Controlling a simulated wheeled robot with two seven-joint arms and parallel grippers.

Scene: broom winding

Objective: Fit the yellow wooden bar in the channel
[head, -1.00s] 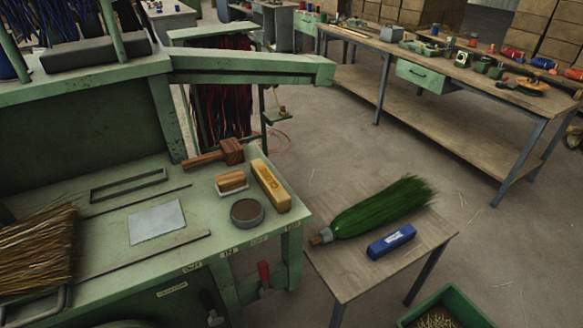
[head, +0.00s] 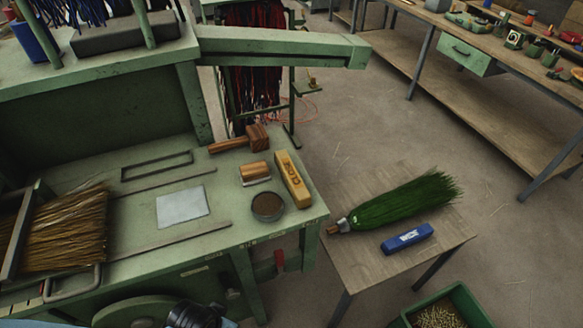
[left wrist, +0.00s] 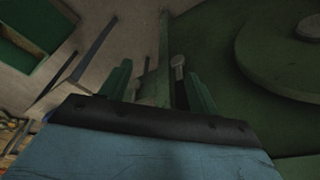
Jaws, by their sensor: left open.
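The yellow wooden bar (head: 292,178) lies on the right end of the green bench top, with dark markings on its upper face. A dark-edged rectangular outline (head: 157,166) and long dark strips lie on the bench further left; I cannot tell which is the channel. My left gripper (left wrist: 157,74) shows in the left wrist view with its two green fingers apart and nothing between them. It is low by the bench's green side, away from the bar. A dark part of my arm shows at the bottom edge of the head view. My right gripper is not in view.
Next to the bar are a round dark dish (head: 268,207), a small wooden block (head: 255,173) and a wooden mallet (head: 240,140). Straw bristles (head: 65,230) lie at left. A side table (head: 365,275) holds a green broom head (head: 405,202) and blue block (head: 407,239).

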